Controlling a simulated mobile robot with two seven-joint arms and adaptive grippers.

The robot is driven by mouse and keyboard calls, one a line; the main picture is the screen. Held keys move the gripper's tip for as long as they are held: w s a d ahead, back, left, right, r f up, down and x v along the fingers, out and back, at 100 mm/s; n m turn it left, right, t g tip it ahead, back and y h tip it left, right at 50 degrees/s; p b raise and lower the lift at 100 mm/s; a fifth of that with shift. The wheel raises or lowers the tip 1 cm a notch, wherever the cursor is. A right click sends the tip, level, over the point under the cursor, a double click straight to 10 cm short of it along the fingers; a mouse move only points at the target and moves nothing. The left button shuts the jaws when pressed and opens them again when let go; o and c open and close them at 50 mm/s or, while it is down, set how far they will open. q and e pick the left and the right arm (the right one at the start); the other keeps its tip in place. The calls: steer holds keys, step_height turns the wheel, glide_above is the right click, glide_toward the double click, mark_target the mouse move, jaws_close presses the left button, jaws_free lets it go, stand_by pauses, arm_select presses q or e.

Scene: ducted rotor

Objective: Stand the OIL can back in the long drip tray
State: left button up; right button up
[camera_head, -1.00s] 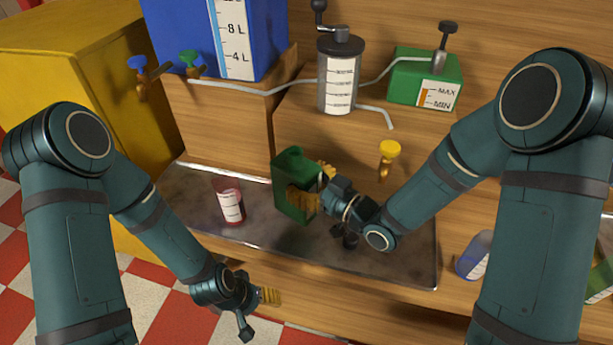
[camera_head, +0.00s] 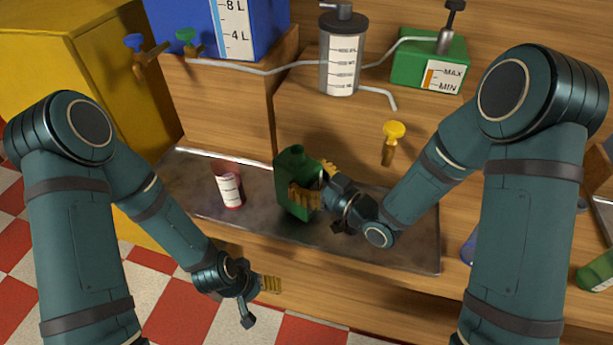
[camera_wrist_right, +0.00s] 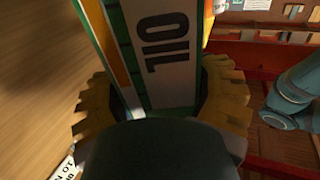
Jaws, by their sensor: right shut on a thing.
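The green OIL can (camera_head: 292,174) is in my right gripper (camera_head: 311,186), over the middle of the long drip tray (camera_head: 400,248). It looks nearly upright. I cannot tell whether its base touches the tray. In the right wrist view the can's white OIL label (camera_wrist_right: 168,55) shows between the two yellow fingers, which close on its sides. My left gripper (camera_head: 269,284) is empty, in front of the tray's front edge; its finger gap is not clear.
A clear cup with a white label and red content (camera_head: 229,188) stands in the tray, left of the can. A yellow-knobbed tap (camera_head: 392,140) juts out behind the tray on the right. A grey cylinder (camera_head: 341,60) and pipe are above. The tray's right part is clear.

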steer(key=shift+f+b, duration=0.5)
steer(key=shift+f, duration=0.05)
steer(key=o, duration=1.3)
steer(key=shift+f, duration=0.1)
